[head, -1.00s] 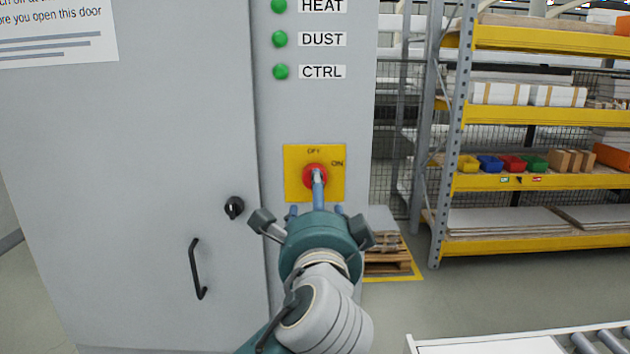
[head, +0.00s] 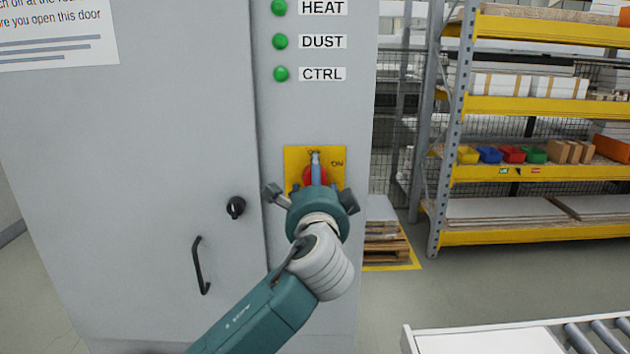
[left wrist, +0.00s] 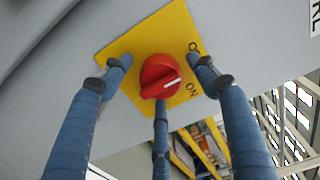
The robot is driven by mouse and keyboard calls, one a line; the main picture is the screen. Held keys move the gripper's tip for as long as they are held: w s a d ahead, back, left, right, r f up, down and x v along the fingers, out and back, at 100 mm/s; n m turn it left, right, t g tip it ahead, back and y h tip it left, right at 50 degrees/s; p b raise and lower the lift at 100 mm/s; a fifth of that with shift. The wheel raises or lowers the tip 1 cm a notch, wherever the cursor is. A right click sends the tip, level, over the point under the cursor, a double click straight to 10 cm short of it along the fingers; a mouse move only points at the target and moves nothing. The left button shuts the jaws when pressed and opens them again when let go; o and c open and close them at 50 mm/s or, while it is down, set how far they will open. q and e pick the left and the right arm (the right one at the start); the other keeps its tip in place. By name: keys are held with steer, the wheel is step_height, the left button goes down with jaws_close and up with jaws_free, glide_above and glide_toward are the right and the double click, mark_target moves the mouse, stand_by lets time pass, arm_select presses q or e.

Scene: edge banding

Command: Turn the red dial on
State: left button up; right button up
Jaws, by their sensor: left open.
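The red dial (head: 307,177) sits on a yellow plate (head: 336,187) on the grey cabinet. My left gripper (head: 315,166) is in front of it and hides much of it. In the left wrist view, the dial (left wrist: 158,70) shows whole, with a white mark on its raised grip pointing right, towards the side with the OFF and ON labels. I cannot tell exactly which label it lines up with. The blue-grey fingers of my left gripper (left wrist: 158,88) are spread around the dial, two at the sides and one below, without visibly gripping it. My right gripper is out of view.
A black lock (head: 235,207) and a door handle (head: 200,266) stick out of the cabinet door at left. Three green lamps (head: 280,41) are above the plate. A shelf rack (head: 457,130) and a roller conveyor (head: 480,343) stand at right.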

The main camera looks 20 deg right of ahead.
arm_select(q)
steer(key=c, duration=1.2)
steer(key=shift+o, duration=0.2)
steer(key=m+p, duration=0.4)
steer(key=m, duration=0.1)
steer(key=shift+r, duration=0.2)
steer(key=m+p, duration=0.4)
steer(key=m, duration=0.1)
steer(key=shift+m+p, duration=0.3)
steer(key=shift+m, duration=0.1)
steer(key=m+p, duration=0.2)
steer(key=m, duration=0.1)
steer(key=shift+m, duration=0.3)
steer(key=shift+f+m+p, duration=0.25)
steer(key=shift+m+p, duration=0.45)
steer(key=shift+m, duration=1)
